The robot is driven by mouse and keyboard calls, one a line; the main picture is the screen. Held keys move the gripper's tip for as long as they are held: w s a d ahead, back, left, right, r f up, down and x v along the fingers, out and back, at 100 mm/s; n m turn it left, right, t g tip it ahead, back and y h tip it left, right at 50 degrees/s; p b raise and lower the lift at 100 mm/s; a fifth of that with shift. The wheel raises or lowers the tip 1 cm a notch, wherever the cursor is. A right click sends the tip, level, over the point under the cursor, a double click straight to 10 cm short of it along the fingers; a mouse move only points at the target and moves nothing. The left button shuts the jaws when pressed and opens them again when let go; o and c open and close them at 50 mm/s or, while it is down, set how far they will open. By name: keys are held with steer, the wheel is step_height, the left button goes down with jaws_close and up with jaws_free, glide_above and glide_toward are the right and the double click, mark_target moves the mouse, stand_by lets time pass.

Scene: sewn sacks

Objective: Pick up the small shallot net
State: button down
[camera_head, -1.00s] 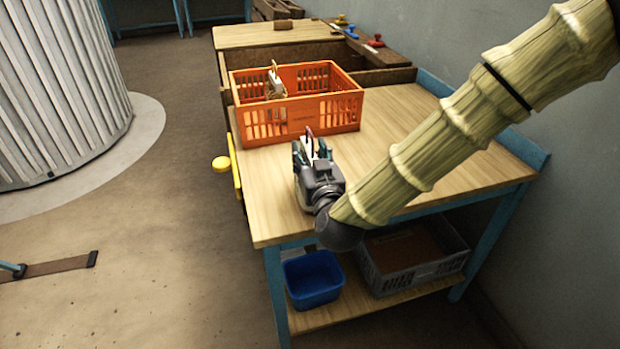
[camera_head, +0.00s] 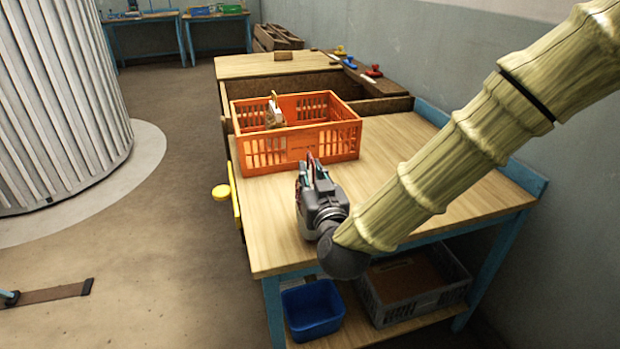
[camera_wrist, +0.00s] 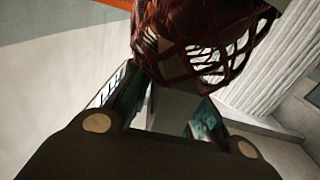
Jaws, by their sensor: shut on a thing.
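A dark red net (camera_wrist: 200,35) with open mesh fills the top of the wrist view, and pale patches show through its mesh. My gripper (camera_wrist: 168,100) is shut on this net, with a teal-lined finger on each side below it. In the head view my gripper (camera_head: 313,176) is above the wooden table, in front of the orange crate. The net is mostly hidden there behind the gripper, with only a little dark red showing at the fingers. I cannot tell from the head view how far the net is above the table.
The orange crate (camera_head: 266,158) stands behind my gripper and holds a pale item with a tag (camera_head: 274,114). The wooden tabletop (camera_head: 400,135) is clear to the right. A blue bin (camera_head: 313,308) and a grey crate (camera_head: 412,297) sit on the lower shelf.

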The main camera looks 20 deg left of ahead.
steer(key=r+p+v, duration=0.1)
steer(key=p+v, duration=0.2)
steer(key=v, duration=0.8)
steer(key=shift+r, duration=0.25)
steer(key=shift+d+p, duration=0.1)
steer(key=shift+p, duration=0.55)
steer(key=p, duration=0.4)
steer(key=shift+s+d, duration=0.15)
